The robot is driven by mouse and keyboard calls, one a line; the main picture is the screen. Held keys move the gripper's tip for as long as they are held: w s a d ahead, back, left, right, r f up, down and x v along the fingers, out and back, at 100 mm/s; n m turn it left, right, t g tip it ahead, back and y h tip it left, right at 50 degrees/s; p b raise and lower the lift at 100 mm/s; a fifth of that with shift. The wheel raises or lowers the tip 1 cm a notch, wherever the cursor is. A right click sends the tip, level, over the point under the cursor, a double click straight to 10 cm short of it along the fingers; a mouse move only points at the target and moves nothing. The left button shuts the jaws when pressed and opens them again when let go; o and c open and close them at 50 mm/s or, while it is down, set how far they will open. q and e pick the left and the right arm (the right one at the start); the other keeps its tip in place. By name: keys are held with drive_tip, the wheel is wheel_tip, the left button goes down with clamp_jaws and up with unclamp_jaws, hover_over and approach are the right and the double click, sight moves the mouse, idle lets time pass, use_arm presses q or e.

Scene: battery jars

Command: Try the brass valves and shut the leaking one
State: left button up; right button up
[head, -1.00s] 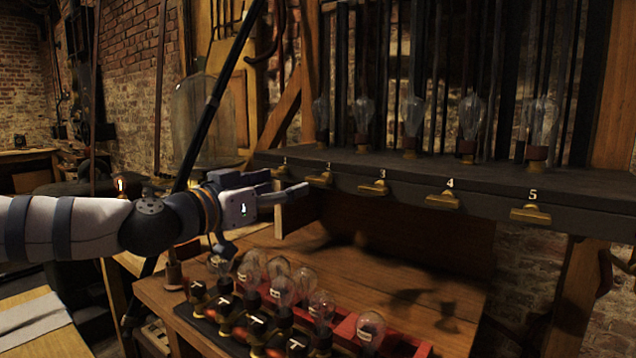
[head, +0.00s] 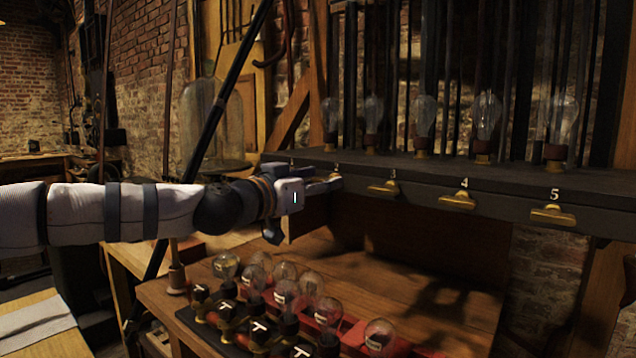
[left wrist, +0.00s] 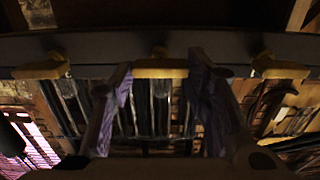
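A row of brass valves sits on the dark shelf's front edge under painted numbers. Valve 3 (head: 383,188), valve 4 (head: 457,201) and valve 5 (head: 552,214) show clearly and look alike, with level handles. My left gripper (head: 325,183) is at valve 2, covering most of it; valve 1 is also hidden. In the left wrist view, a brass valve (left wrist: 160,68) lies between the fingertips of the open left gripper (left wrist: 158,75), one at each end of its handle. I cannot tell whether they touch it. No leak shows. My right gripper is not in view.
Glass bulbs stand on the dark shelf (head: 400,168) above the valves. Below, a wooden bench (head: 400,262) holds a red tray (head: 355,335) and several glass bulbs on dark bases. A large glass jar (head: 215,120) stands behind my left arm. The bench's back right part is clear.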

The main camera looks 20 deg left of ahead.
use_arm(q)
drive_tip(key=shift+n, duration=0.4)
drive_tip(key=shift+a+f+n+b, duration=0.1)
drive_tip(key=shift+n+b, duration=0.25)
drive_tip(key=shift+n, duration=3.85)
drive_tip(key=shift+f+n+b, duration=0.1)
drive_tip(key=shift+n+b, duration=0.2)
drive_tip(key=shift+n, duration=3.9)
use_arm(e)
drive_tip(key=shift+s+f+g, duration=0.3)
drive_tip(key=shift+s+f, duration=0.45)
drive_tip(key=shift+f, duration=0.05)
use_arm(q)
drive_tip(key=shift+n, duration=0.3)
drive_tip(key=o, duration=1.2)
drive_tip(key=shift+c, duration=0.2)
